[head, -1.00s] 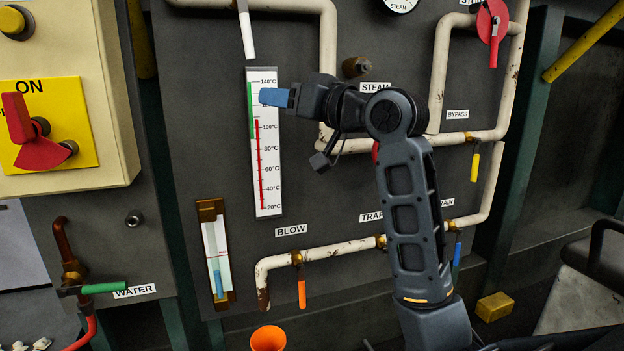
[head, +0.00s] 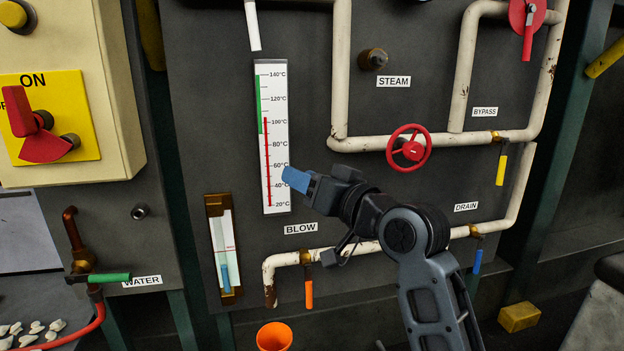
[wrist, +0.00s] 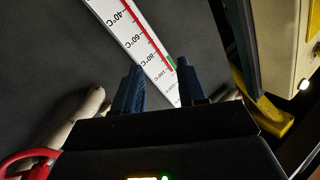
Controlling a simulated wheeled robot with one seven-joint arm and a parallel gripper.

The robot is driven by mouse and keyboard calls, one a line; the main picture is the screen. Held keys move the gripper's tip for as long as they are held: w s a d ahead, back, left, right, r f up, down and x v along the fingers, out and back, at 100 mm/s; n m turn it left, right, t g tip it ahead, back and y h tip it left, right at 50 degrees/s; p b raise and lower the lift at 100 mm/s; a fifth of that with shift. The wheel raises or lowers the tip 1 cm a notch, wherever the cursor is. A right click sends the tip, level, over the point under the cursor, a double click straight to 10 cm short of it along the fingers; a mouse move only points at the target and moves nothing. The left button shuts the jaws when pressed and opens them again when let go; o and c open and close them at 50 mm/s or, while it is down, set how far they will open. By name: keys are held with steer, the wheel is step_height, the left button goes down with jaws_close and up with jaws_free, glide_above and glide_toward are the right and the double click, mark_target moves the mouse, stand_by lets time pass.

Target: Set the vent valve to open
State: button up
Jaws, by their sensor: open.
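No label reading "vent" shows in either view. A white lever (head: 252,25) hangs down at the top edge of the head view, below a pipe; its label and valve body are out of view, so I cannot tell whether it is the vent valve. My gripper (head: 295,180) has blue fingers and is in front of the lower part of the thermometer scale (head: 282,140), well below the white lever. In the wrist view, the two fingers of my gripper (wrist: 158,85) are apart with nothing between them but the scale behind.
A red handwheel (head: 408,148) sits on the pipe right of the scale. Other levers are orange (head: 309,293), yellow (head: 501,168), blue (head: 478,260), green (head: 105,277) and red (head: 527,43). A beige switch box (head: 115,90) juts out at left. An orange cup (head: 273,338) stands below.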

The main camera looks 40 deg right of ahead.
steer(key=shift+c, duration=0.5)
steer(key=c, duration=0.3)
steer(key=shift+w, duration=0.2)
steer(key=shift+c, duration=0.8)
steer(key=w+n+h, duration=0.1)
steer(key=w, duration=0.1)
steer(key=w+a+r+n+g+h, duration=0.1)
steer(key=w+n, duration=0.1)
steer(key=w, duration=0.1)
steer(key=w+n+g+h, duration=0.1)
steer(key=w+n, duration=0.1)
steer(key=w, duration=0.1)
steer(key=shift+a+r, duration=0.15)
steer(key=shift+r, duration=0.05)
jaws_close()
steer(key=w+a+r+n+g+h, duration=0.2)
steer(key=w+a+r+n+h, duration=0.1)
steer(key=w+r+n+h, duration=0.15)
steer(key=n+g+h+p, duration=0.1)
steer(key=g+h, duration=0.6)
steer(key=h, duration=0.1)
glide_toward(252, 15)
steer(key=w+a+f, duration=0.2)
steer(key=a+f, duration=0.1)
steer(key=a, duration=0.4)
steer(key=w+d+p, duration=0.2)
steer(key=d, duration=1)
steer(key=shift+d+r+p, duration=0.2)
steer(key=shift+r+p, duration=0.15)
steer(key=shift+r, duration=0.05)
